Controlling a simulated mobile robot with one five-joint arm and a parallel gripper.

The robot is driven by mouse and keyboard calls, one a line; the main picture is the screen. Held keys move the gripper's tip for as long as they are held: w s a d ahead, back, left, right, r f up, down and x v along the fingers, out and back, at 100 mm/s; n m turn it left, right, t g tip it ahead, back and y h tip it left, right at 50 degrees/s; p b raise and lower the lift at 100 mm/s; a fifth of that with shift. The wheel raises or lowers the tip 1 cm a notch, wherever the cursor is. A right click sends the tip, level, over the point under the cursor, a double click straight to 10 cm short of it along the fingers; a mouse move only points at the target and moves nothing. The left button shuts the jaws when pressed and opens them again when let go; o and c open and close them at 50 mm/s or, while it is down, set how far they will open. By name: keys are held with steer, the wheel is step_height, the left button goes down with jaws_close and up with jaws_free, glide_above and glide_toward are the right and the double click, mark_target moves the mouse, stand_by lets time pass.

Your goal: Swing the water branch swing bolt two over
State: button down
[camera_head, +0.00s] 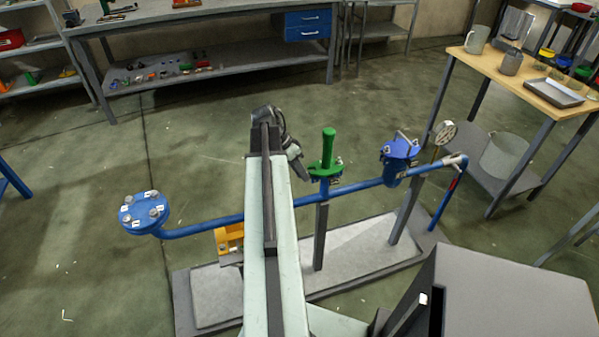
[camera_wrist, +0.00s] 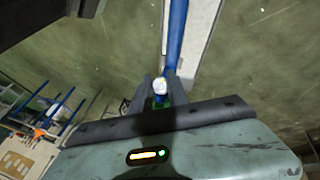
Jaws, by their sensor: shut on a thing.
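The green fitting (camera_head: 327,155) stands upright on the blue pipe, with a flange and small metal bolt parts at its base. My gripper (camera_head: 303,172) reaches its left side from above. In the wrist view my gripper (camera_wrist: 163,92) is shut on a small pale, round-ended piece, which looks like a swing bolt (camera_wrist: 160,86). Blue and a little green show close around it. The fingers hide most of the bolt, and I cannot read any number on it. In the head view my arm and wrist hide part of the pipe.
The blue pipe (camera_head: 350,188) runs from a bolted blue flange (camera_head: 143,212) to a blue lidded vessel (camera_head: 399,152). A gauge (camera_head: 445,132) stands beside it. The pipe stand's base (camera_head: 345,262) lies below. A wooden-topped table (camera_head: 540,85) is at right. Open floor lies behind the pipe.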

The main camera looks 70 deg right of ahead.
steer(key=shift+s+d+r+t, duration=0.15)
steer(key=shift+r+t, duration=0.15)
steer(key=shift+r, duration=0.1)
steer(key=shift+f+y, duration=0.2)
steer(key=shift+y, duration=0.1)
steer(key=c, duration=1.5)
jaws_free()
steer(key=shift+c, duration=0.2)
steer(key=p+v, duration=0.7)
steer(key=shift+r+p, duration=0.3)
steer(key=shift+r, duration=0.1)
